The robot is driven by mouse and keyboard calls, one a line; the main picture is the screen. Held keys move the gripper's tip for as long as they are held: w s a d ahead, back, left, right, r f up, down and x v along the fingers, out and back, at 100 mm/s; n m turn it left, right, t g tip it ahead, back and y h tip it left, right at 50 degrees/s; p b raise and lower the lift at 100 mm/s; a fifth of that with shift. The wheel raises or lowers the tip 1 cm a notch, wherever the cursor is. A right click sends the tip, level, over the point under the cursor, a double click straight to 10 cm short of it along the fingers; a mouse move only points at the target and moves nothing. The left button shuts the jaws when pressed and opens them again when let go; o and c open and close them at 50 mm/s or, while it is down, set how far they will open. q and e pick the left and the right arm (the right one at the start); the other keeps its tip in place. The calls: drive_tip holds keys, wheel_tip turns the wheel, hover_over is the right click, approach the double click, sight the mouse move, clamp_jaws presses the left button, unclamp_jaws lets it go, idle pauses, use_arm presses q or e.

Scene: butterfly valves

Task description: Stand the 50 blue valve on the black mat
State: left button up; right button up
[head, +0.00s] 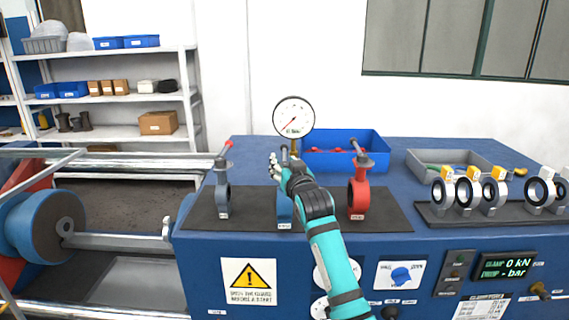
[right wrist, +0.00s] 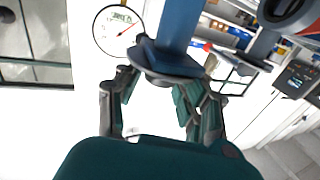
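The black mat (head: 390,218) lies along the front of the blue bench. The blue valve (head: 284,208) is at the middle of the mat, behind a small white label; my right arm hides much of it, so I cannot tell whether its base touches the mat. My right gripper (head: 275,168) is at its upper part. In the right wrist view a blue part (right wrist: 175,30) with a dark flange lies between the widely spaced fingers of my right gripper (right wrist: 165,85); contact is unclear. A grey-blue valve (head: 222,192) stands left, a red valve (head: 358,192) right. My left gripper is out of view.
A pressure gauge (head: 293,117) rises just behind my right gripper. A blue bin (head: 345,147) and a grey tray (head: 455,160) stand farther back. Several ring-shaped valves (head: 465,192) stand on a dark rack at the right. Bare bench lies between tray and mat.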

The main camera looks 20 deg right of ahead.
drive_tip(key=shift+o, duration=0.8)
drive_tip(key=shift+s+a+r, duration=0.1)
drive_tip(key=shift+a, duration=0.05)
drive_tip(key=shift+s, duration=0.35)
drive_tip(key=s+b, duration=0.3)
drive_tip(key=s, duration=0.8)
